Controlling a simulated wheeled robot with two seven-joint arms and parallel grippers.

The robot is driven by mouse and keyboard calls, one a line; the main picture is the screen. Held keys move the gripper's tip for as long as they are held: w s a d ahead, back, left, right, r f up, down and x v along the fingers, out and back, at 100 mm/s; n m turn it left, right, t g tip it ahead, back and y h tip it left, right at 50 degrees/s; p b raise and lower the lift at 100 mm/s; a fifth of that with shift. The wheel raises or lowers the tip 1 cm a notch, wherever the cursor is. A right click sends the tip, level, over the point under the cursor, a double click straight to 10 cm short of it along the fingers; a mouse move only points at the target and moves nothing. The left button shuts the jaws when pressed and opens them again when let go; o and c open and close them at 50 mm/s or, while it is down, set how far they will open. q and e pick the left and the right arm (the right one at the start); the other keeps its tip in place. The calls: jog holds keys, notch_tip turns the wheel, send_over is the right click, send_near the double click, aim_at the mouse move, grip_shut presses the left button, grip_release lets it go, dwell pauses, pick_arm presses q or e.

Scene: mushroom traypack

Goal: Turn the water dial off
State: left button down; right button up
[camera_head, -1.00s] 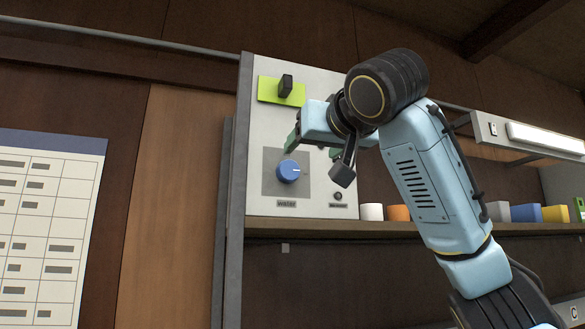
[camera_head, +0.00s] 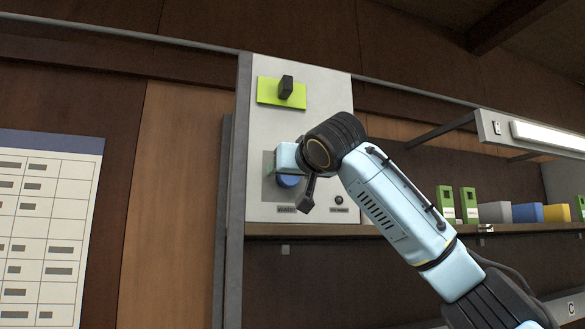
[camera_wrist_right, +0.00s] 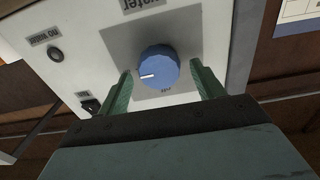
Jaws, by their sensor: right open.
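The blue water dial (camera_head: 288,181) is on a grey plate on the white control panel, mostly hidden behind my right gripper (camera_head: 285,172) in the head view. In the right wrist view, the dial (camera_wrist_right: 158,66) sits between the open green fingertips of my right gripper (camera_wrist_right: 161,70), with a gap visible on each side. How far the fingertips reach along its sides is unclear. Its white mark points left in that upside-down picture, and a small label, perhaps "OFF", is beside the dial. My left gripper is not in view.
A black switch (camera_head: 286,86) on a yellow-green plate is above the dial. A small black knob (camera_head: 339,200) is to its lower right. A shelf (camera_head: 400,229) with green, grey, blue and yellow boxes runs right, under a lamp (camera_head: 548,137). A chart (camera_head: 48,230) hangs left.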

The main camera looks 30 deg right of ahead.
jog(key=c, duration=1)
jog(key=shift+n, duration=0.4)
jog(key=shift+w+a+f+n+p, duration=0.1)
jog(key=shift+a+n+p, duration=0.05)
jog(key=shift+n+p, duration=3.45)
jog(key=shift+a+f+n+p, duration=0.15)
jog(key=shift+n+p, duration=2)
jog(key=shift+n, duration=2.85)
